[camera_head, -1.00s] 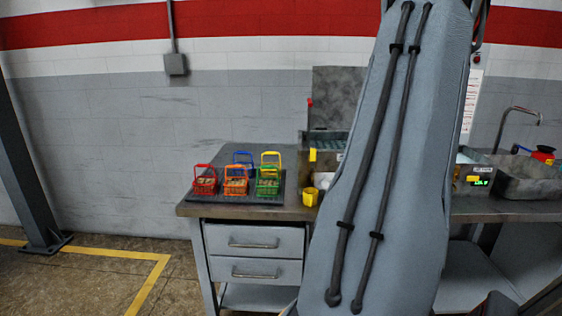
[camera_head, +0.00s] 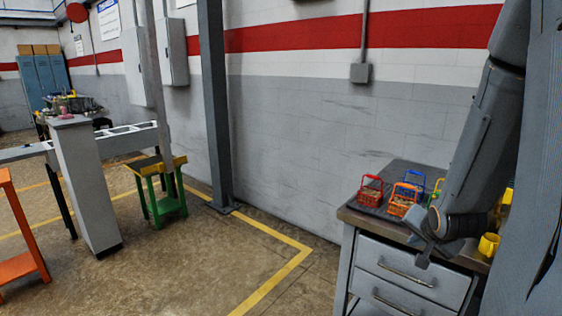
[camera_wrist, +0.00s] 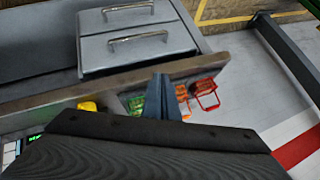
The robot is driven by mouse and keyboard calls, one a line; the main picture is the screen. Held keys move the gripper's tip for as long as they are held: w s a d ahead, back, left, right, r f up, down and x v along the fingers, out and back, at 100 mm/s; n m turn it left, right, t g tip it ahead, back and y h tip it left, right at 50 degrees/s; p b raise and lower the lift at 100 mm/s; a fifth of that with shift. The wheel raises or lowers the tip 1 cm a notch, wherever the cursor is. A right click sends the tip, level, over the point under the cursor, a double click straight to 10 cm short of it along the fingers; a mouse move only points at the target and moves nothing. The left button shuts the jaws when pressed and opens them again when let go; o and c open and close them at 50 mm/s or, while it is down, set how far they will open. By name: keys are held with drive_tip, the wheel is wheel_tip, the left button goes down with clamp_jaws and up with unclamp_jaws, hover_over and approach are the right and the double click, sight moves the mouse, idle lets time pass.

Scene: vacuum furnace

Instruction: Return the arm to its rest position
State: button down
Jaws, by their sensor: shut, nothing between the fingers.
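My arm comes down the right side of the head view, in front of the workbench (camera_head: 350,217). My gripper (camera_wrist: 162,82) shows in the wrist view as dark fingers closed together, with nothing between them. It is over the bench edge in that view, with the drawers (camera_wrist: 140,50) above it in the picture.
Small wire baskets, among them a red one (camera_head: 370,190) and an orange one (camera_head: 404,198), stand on a dark mat. A yellow cup (camera_head: 489,244) is by the arm. A steel post (camera_head: 216,110) and a green stand (camera_head: 160,190) are left. The floor (camera_head: 200,275) between is open.

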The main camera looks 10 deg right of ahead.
drive_tip(key=s+a+n+g+y, duration=0.1)
drive_tip(key=s+a+n+g, duration=0.2)
drive_tip(key=a, duration=1)
drive_tip(key=s+a+f+n+g+y, duration=0.1)
drive_tip(key=s+a+n+g, duration=0.3)
drive_tip(key=s+a+n, duration=0.4)
drive_tip(key=a+n+y, duration=0.1)
drive_tip(key=a, duration=0.4)
drive_tip(key=shift+s+a+f+y, duration=0.3)
drive_tip(key=shift+a, duration=0.05)
